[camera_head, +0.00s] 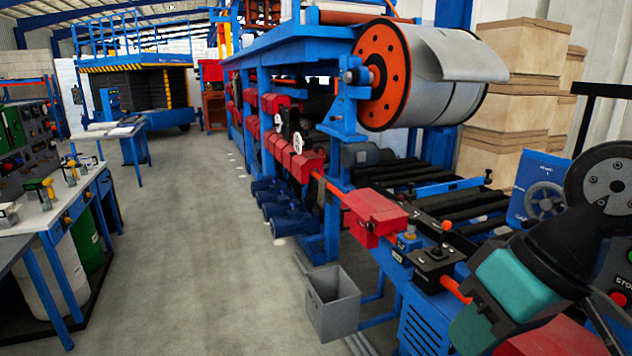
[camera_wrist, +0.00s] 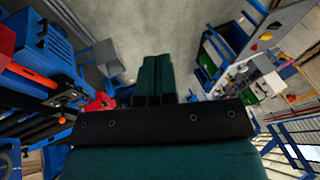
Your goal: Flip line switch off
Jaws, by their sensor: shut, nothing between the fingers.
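My gripper (camera_wrist: 157,65) shows in the wrist view as two dark green fingers side by side, shut and empty, with bare floor beyond the tips. In the head view my arm fills the lower right, and I cannot make out the fingertips there. A black control box with an upright lever and orange-red knob (camera_head: 446,226) stands on the blue machine frame, just left of my arm. A small blue box with a yellow knob (camera_head: 409,232) sits beside it. I cannot tell which of these is the line switch. My fingers touch neither.
The blue line machine (camera_head: 340,170) carries a large metal coil (camera_head: 425,75). A red stop button (camera_head: 618,298) is at the right edge. A workbench (camera_head: 30,218) stands left. The aisle floor (camera_head: 195,230) between is clear.

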